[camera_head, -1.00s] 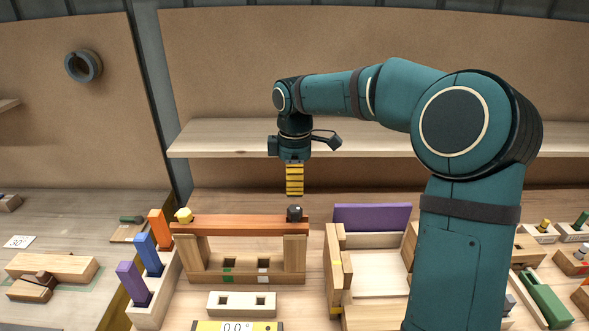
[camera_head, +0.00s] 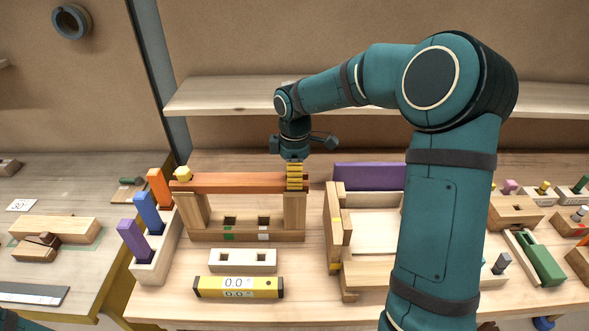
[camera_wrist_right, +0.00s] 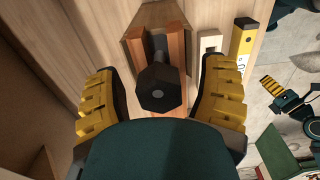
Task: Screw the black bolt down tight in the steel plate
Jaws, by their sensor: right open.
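The black bolt (camera_wrist_right: 160,88) has a hexagonal head and shows in the right wrist view between the fingers of my right gripper (camera_wrist_right: 160,103), with gaps on both sides. In the head view my right gripper (camera_head: 295,188) points down over the right end of the reddish-brown beam (camera_head: 235,183) and hides the bolt. The beam also shows in the right wrist view (camera_wrist_right: 177,50), under the bolt.
A yellow level (camera_head: 238,287) and a pale block with two holes (camera_head: 243,260) lie in front. A rack (camera_head: 150,262) of coloured blocks stands left, a wooden tray (camera_head: 375,222) right. A shelf (camera_head: 230,97) is behind.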

